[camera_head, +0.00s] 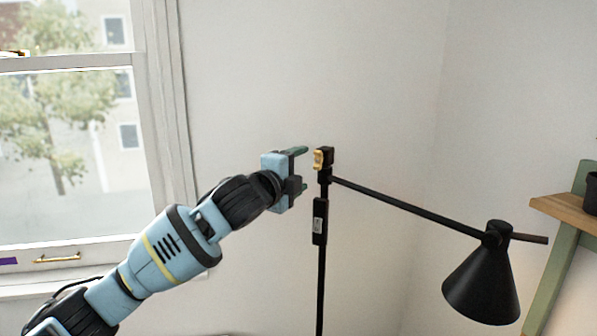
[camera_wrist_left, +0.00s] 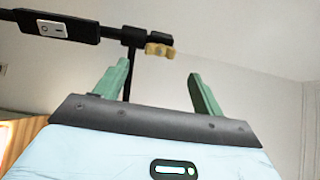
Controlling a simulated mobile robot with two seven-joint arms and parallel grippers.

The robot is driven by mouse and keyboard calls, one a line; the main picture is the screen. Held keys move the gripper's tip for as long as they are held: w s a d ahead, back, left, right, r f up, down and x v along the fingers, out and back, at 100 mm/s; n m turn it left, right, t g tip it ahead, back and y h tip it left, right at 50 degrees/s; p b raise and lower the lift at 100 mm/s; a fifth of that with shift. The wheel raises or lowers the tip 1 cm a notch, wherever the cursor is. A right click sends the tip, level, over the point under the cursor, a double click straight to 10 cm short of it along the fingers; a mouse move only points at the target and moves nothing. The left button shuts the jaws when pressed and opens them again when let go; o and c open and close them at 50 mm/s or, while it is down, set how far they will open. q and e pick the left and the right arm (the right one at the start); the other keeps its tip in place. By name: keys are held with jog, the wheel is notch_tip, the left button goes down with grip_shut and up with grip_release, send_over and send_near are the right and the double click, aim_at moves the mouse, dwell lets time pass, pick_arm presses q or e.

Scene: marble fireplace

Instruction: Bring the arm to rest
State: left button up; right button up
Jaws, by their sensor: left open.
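My left arm reaches up from the lower left in the head view. My left gripper (camera_head: 303,170) is at its end, with its fingers pointing right toward the top of a black floor lamp (camera_head: 320,270). The gripper is open and nothing is between its fingers. A gold knob (camera_head: 319,159) sits at the lamp's top joint, just right of the fingertips. In the left wrist view the two green fingers (camera_wrist_left: 160,88) stand apart, and the gold knob (camera_wrist_left: 160,50) shows beyond them, apparently clear of both. My right gripper is in neither view.
The lamp's arm slopes down right to a black cone shade (camera_head: 482,287). A switch box (camera_head: 319,222) is on its pole. A window (camera_head: 75,130) is at the left. A wooden shelf (camera_head: 562,208) with a green frame stands at the right edge. Bare wall is behind.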

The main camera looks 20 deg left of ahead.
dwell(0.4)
pick_arm(q)
jog(key=s+d+f+n+g+h, duration=0.1)
jog(key=s+d+f+n, duration=0.2)
jog(key=f, duration=0.8)
jog(key=s+d+f+n+g, duration=0.15)
jog(key=s+f, duration=0.35)
jog(key=f, duration=0.6)
jog(key=s+d+f+n+g+h, duration=0.1)
jog(key=s+d+f+n, duration=0.15)
jog(key=f, duration=0.95)
jog(key=s+a+f+n+g+y, duration=0.1)
jog(key=s+f+n, duration=0.2)
jog(key=s+f, duration=0.4)
jog(key=s+a+f+n+g+y, duration=0.1)
jog(key=s+f+n, duration=0.3)
jog(key=s, duration=1.1)
jog(key=s+a+f+n+g+y, duration=0.1)
jog(key=s+a+f+n+g, duration=0.1)
jog(key=s+f, duration=0.8)
jog(key=shift+s+a+f+n+y, duration=0.3)
jog(key=shift+s+a+f+n, duration=0.25)
jog(key=shift+n, duration=0.55)
jog(key=shift+w+d+g, duration=0.1)
jog(key=shift+w+g, duration=0.05)
jog(key=shift+g, duration=0.1)
